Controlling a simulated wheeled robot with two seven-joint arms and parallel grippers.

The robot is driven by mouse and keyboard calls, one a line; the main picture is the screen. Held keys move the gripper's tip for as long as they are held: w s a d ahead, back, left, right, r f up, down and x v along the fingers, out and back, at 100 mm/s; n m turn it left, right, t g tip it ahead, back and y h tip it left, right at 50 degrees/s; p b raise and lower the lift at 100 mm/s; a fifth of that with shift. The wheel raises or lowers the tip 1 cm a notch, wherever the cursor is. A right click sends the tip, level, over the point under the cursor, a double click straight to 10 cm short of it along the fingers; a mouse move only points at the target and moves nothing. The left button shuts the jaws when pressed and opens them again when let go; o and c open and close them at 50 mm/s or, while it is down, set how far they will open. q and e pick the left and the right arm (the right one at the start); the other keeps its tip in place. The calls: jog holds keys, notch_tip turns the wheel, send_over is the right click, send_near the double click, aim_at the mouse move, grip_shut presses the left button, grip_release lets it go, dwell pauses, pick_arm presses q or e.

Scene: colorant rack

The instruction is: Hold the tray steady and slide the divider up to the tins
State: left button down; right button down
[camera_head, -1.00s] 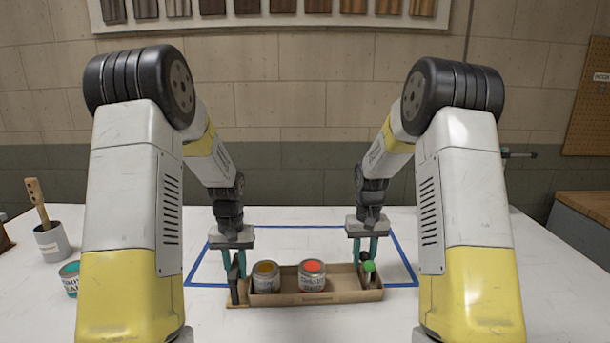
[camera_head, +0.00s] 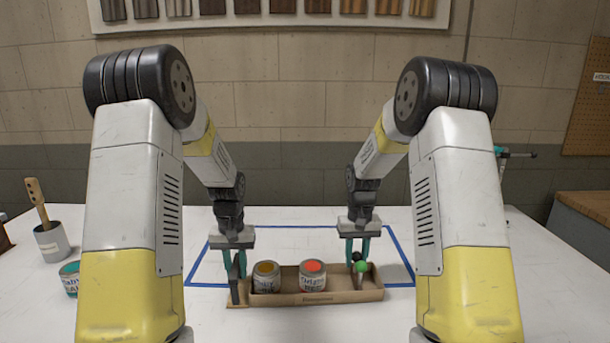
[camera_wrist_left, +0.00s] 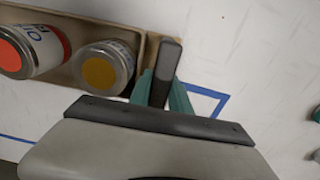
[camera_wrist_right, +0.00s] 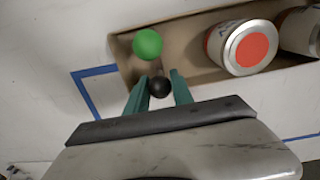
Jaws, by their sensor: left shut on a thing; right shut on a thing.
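My left gripper (camera_head: 236,275) is shut on the dark upright handle (camera_wrist_left: 166,70) at the tray's left end. My right gripper (camera_head: 357,262) is shut on the divider, whose green knob (camera_wrist_right: 148,43) and black knob (camera_wrist_right: 160,86) show in the right wrist view. The divider stands right of the red tin, with a gap between them. Its lower part is largely hidden.
A grey cup (camera_head: 52,242) with a wooden-handled tool and a teal-lidded tin (camera_head: 70,277) stand at the left of the table. Blue tape (camera_head: 398,255) outlines the tray area. The table right of the tray is clear.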

pick_arm(q)
jog(key=shift+d, duration=0.1)
pick_arm(e)
jog(key=shift+a, duration=0.2)
jog(key=shift+a, duration=1)
jog(key=shift+s+a, duration=0.1)
jog(key=shift+a, duration=0.95)
jog(key=shift+a, duration=1)
jog(key=shift+s+a, duration=0.15)
jog(key=shift+a, duration=0.7)
